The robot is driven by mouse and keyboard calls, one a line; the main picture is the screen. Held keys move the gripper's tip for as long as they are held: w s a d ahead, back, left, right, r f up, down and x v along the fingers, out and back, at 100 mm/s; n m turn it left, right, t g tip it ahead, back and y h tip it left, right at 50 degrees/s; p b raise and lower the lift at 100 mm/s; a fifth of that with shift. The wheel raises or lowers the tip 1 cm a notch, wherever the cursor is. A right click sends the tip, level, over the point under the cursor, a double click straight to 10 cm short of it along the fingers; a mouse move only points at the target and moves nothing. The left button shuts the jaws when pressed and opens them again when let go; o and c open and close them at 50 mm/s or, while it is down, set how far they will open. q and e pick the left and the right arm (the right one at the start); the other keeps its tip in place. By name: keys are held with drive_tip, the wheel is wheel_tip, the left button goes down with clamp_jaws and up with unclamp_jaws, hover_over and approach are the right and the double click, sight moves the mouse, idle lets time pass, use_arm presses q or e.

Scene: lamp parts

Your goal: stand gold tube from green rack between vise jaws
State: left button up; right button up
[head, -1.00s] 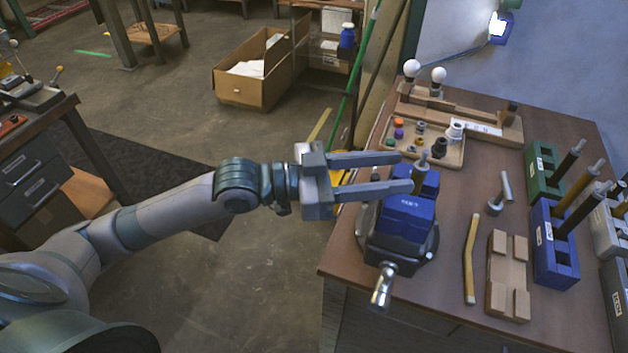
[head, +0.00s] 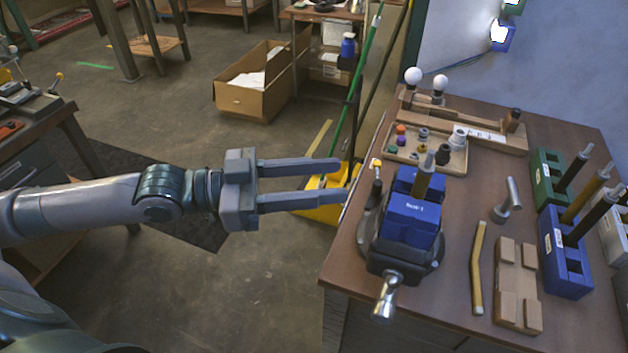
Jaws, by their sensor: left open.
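The gold tube (head: 424,180) stands roughly upright in the blue vise (head: 412,222), between its two jaws, with a grey tip on top. Its lower end is hidden by the front jaw. The green rack (head: 545,187) stands at the right of the bench and holds a black tube (head: 574,172). My left gripper (head: 341,180) is open and empty, left of the vise and apart from the tube, with its fingers pointing right. My right gripper is not in view.
A blue rack (head: 566,278) holds gold and dark tubes. A bent gold tube (head: 476,270) and a wooden fixture (head: 518,285) lie right of the vise. A parts tray (head: 455,162) with small pieces is behind it.

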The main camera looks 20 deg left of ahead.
use_arm(q)
drive_tip(key=shift+s+a, duration=0.25)
drive_tip(key=shift+a, duration=0.25)
idle(0.3)
drive_tip(key=w+a+f+n+t+y, duration=0.2)
drive_tip(key=w+a+f+t, duration=0.15)
drive_tip(key=w+f, duration=0.65)
drive_tip(key=w+a+f+n+t+y, duration=0.1)
drive_tip(key=w+a+f+n+y, duration=0.15)
drive_tip(key=f, duration=0.65)
drive_tip(key=w+a+f+n+t+y, duration=0.1)
drive_tip(key=w+f+n+y, duration=0.15)
drive_tip(key=f, duration=0.75)
drive_tip(key=s+a+f+n+g+y, duration=0.1)
drive_tip(key=s+f+y, duration=0.15)
drive_tip(key=f, duration=0.75)
drive_tip(key=s+a+f+n+g+y, duration=0.1)
drive_tip(key=s+f+y, duration=0.15)
drive_tip(key=f, duration=0.75)
drive_tip(key=s+d+f+g+y, duration=0.1)
drive_tip(key=s+d+f+g, duration=0.1)
drive_tip(key=s+f, duration=1)
drive_tip(key=s+d+f+n+g+y, duration=0.1)
drive_tip(key=s+d+f+g, duration=0.2)
drive_tip(key=s+f, duration=0.9)
drive_tip(key=shift+s+d+f+g, duration=0.35)
drive_tip(key=shift+s+d, duration=0.25)
drive_tip(key=shift+s, duration=0.1)
